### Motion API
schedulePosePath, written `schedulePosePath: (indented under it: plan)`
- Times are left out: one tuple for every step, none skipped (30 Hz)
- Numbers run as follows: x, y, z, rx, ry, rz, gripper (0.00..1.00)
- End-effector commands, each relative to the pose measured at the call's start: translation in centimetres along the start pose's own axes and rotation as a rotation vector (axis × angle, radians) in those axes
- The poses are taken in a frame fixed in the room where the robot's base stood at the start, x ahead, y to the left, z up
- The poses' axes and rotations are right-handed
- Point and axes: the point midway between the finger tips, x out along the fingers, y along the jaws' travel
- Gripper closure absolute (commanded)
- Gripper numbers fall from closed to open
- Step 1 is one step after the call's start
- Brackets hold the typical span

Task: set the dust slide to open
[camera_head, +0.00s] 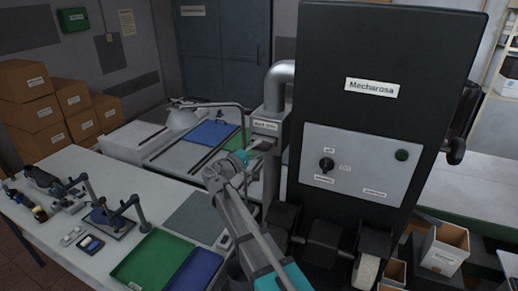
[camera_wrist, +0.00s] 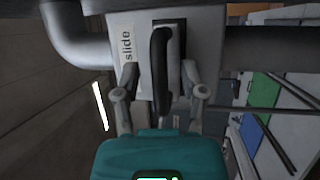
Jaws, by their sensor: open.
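The dust slide housing (camera_head: 268,125) is a grey box with a white label on the metal duct at the left of the black machine. In the wrist view the housing (camera_wrist: 122,30) fills the upper middle, its label reading "slide". A dark upright handle (camera_wrist: 160,65) stands in front of a dark slot in it. My gripper (camera_wrist: 161,78) is open, with one finger on each side of the handle and gaps to both. In the head view my gripper (camera_head: 258,150) is at the housing's front and hides the handle there.
The black Mecharosa machine (camera_head: 380,70) stands close to the right of my arm, with a knob (camera_head: 326,164) on its panel. The grey duct (camera_wrist: 75,45) bends beside the housing. The table (camera_head: 165,195) holds trays and tools.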

Motion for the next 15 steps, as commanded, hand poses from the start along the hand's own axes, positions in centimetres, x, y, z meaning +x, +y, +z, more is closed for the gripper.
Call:
schedulePosePath:
  plan:
    - [0.05,0.00,0.00,0.000,0.000,0.000,0.46]
    - [0.05,0.00,0.00,0.000,0.000,0.000,0.46]
    - [0.05,-0.01,0.00,0.000,0.000,0.000,0.46]
    - [0.04,-0.01,0.00,0.000,0.000,0.000,0.46]
    - [0.04,-0.01,0.01,0.000,0.000,0.000,0.46]
    - [0.04,-0.01,0.01,0.000,0.000,0.000,0.46]
    - [0.03,-0.01,0.01,0.000,0.000,0.000,0.46]
    - [0.03,-0.01,0.01,0.000,0.000,0.000,0.50]
    - [0.03,-0.01,0.01,0.000,0.000,0.000,0.57]
    - [0.03,-0.01,0.01,0.000,0.000,0.000,0.63]
    - [0.03,-0.01,0.01,0.000,0.000,0.000,0.68]
    - [0.03,-0.01,0.01,0.000,0.000,0.000,0.76]
    - [0.03,0.00,0.02,0.000,0.000,0.000,0.81]
    - [0.03,-0.01,0.02,0.000,0.000,0.000,0.87]
    - [0.03,0.00,0.02,0.000,0.000,0.000,0.94]
